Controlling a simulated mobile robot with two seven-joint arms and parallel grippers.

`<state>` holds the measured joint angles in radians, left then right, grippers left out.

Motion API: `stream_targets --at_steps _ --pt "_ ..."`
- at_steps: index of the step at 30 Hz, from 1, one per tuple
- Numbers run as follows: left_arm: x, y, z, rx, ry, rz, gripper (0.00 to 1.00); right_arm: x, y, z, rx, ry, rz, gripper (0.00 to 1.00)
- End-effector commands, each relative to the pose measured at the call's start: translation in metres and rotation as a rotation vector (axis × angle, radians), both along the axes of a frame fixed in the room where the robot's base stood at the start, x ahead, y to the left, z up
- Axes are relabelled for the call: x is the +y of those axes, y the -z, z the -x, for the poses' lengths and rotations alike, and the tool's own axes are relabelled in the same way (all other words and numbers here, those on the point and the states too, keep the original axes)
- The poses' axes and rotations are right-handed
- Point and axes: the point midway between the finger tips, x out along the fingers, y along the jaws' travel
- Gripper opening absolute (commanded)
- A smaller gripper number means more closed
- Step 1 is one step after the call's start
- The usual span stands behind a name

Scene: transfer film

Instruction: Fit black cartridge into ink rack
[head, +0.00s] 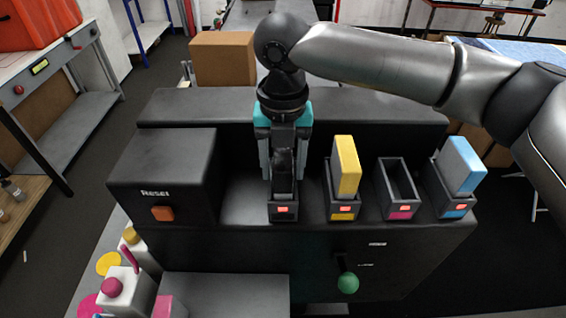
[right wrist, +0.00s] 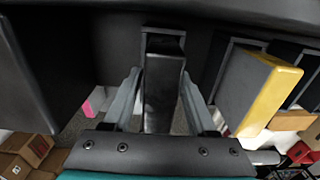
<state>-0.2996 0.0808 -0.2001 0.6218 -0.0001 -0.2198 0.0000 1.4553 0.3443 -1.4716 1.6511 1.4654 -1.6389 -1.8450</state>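The ink rack (head: 250,262) is a dark block with a row of four slots. My right gripper (head: 284,178) points down over the leftmost slot (head: 284,210). The black cartridge (right wrist: 163,85) stands upright between its fingers in the right wrist view, with the fingertips close against both sides. In the head view the cartridge is mostly hidden by the gripper. Its lower end is at the slot, but I cannot tell how deep it sits. My left gripper is out of view.
A yellow cartridge (head: 346,166) stands beside my right gripper, and a blue one (head: 463,164) stands at the far right. The magenta-marked slot (head: 399,186) between them is empty. The housing with an orange Reset button (head: 162,213) is left. A green-knobbed lever (head: 347,283) is in front.

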Motion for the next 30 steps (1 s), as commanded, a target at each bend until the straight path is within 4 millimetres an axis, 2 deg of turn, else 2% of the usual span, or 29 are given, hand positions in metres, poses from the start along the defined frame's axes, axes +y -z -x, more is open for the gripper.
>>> stream_targets --at_steps 3,11,14,17,24,30 --pt "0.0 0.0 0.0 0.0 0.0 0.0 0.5 0.0 0.0 0.0 0.0 0.0 0.0 0.7" --pt "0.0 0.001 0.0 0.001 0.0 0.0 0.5 0.0 -0.001 0.0 -0.001 0.0 0.0 0.7" --pt "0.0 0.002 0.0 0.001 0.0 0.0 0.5 0.001 -0.009 -0.001 -0.003 0.0 -0.002 0.7" --pt "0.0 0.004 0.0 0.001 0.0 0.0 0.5 0.001 -0.026 -0.001 -0.004 -0.001 -0.003 0.7" --pt "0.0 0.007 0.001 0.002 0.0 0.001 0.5 0.001 -0.079 0.0 -0.004 -0.001 -0.002 0.7" --pt "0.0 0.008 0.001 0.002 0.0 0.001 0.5 0.001 -0.111 0.0 -0.003 0.0 -0.001 0.7"
